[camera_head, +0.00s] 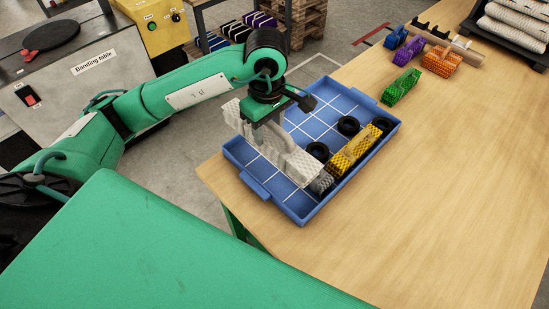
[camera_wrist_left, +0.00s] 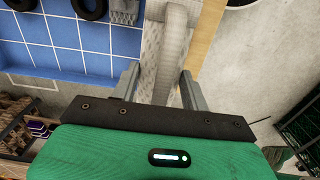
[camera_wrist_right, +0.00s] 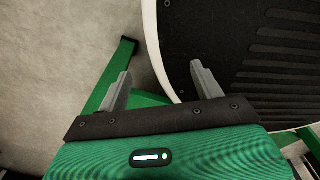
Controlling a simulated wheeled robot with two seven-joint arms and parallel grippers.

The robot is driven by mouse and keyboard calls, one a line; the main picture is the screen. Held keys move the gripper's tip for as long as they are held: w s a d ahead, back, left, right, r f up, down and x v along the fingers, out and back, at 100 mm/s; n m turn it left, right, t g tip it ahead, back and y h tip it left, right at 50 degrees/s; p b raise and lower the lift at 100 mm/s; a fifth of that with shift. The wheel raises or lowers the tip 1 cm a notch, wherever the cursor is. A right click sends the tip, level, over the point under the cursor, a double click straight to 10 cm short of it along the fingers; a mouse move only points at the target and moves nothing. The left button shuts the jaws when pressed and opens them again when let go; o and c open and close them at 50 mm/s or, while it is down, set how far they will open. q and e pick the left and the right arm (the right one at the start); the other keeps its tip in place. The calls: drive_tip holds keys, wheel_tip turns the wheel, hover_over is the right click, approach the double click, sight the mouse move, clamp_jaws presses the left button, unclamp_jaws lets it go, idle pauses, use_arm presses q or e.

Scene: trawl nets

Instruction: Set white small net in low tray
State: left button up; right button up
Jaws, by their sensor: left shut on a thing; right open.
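The white net (camera_head: 295,158) is a long, pale mesh bundle. My left gripper (camera_head: 268,118) is shut on it. In the left wrist view the net (camera_wrist_left: 168,45) runs between the two fingers (camera_wrist_left: 160,80). The low tray (camera_head: 335,98) is blue with a white grid and stands on the wooden table. The net hangs over the tray's left side and covers part of its edge; I cannot tell whether it touches the tray. My right gripper (camera_wrist_right: 160,70) shows only in the right wrist view, open and empty.
Green (camera_head: 400,86), orange (camera_head: 441,60) and purple nets (camera_head: 409,50) lie behind on the table (camera_head: 450,180). The table's right part is clear.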

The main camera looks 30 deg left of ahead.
use_arm(q)
wheel_tip(320, 180, down, 14)
drive_tip(key=shift+r+p, duration=0.2)
drive_tip(key=shift+p, duration=1.05)
drive_tip(key=shift+f, duration=0.4)
use_arm(e)
drive_tip(key=shift+w+r, duration=0.3)
drive_tip(key=shift+r, duration=0.35)
drive_tip(key=shift+w+r, duration=0.25)
drive_tip(key=shift+r, duration=0.35)
use_arm(q)
drive_tip(key=shift+f, duration=0.25)
drive_tip(key=o, duration=1.2)
drive_tip(key=shift+r, duration=0.1)
use_arm(e)
drive_tip(key=shift+w+f, duration=0.1)
drive_tip(key=shift+f, duration=0.05)
